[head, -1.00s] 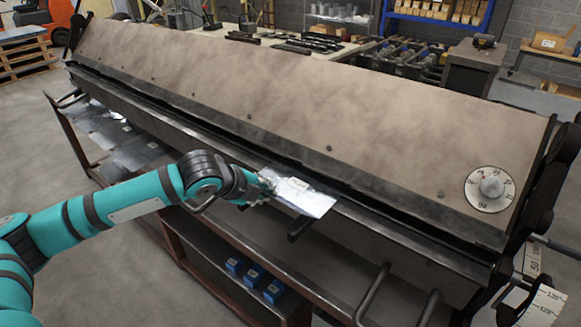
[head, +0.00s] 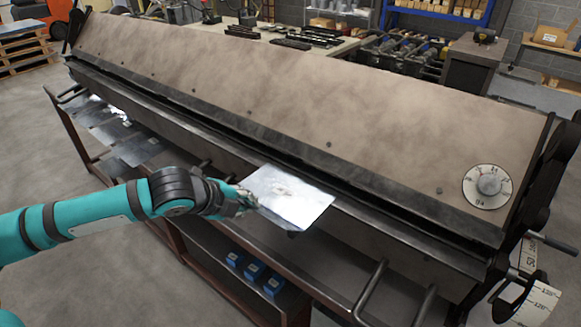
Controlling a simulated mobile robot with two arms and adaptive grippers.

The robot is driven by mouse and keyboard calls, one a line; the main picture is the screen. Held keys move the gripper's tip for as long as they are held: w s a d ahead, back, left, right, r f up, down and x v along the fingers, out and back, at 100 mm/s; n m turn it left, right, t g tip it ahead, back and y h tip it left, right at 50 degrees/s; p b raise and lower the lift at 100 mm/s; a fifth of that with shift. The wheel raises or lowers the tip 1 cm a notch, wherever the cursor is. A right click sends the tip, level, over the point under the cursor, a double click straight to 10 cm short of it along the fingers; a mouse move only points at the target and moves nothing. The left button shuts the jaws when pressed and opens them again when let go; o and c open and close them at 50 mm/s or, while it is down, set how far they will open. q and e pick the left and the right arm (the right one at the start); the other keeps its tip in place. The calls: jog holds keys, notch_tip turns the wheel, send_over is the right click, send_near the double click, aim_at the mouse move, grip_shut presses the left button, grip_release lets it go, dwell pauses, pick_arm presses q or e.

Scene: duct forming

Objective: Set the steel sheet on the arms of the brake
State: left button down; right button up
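A small shiny steel sheet (head: 293,196) lies roughly flat at the front of the brake (head: 290,110), near the middle of its length. My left gripper (head: 246,202) is at the sheet's left edge and appears shut on it. The sheet covers most of the dark support arm (head: 294,234) under it; only the tip shows. Another dark arm (head: 203,167) sticks out further left. I cannot tell whether the sheet touches the arms. My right gripper is not in view.
Several other sheets (head: 136,150) lie on the shelf at the left. Blue boxes (head: 254,269) stand on the lower shelf. A dial (head: 487,186) sits at the brake's right end, and bar handles (head: 372,290) stick out at the front right.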

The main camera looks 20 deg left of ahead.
pick_arm(q)
jog(key=shift+f, duration=0.15)
jog(key=c, duration=1.4)
grip_release()
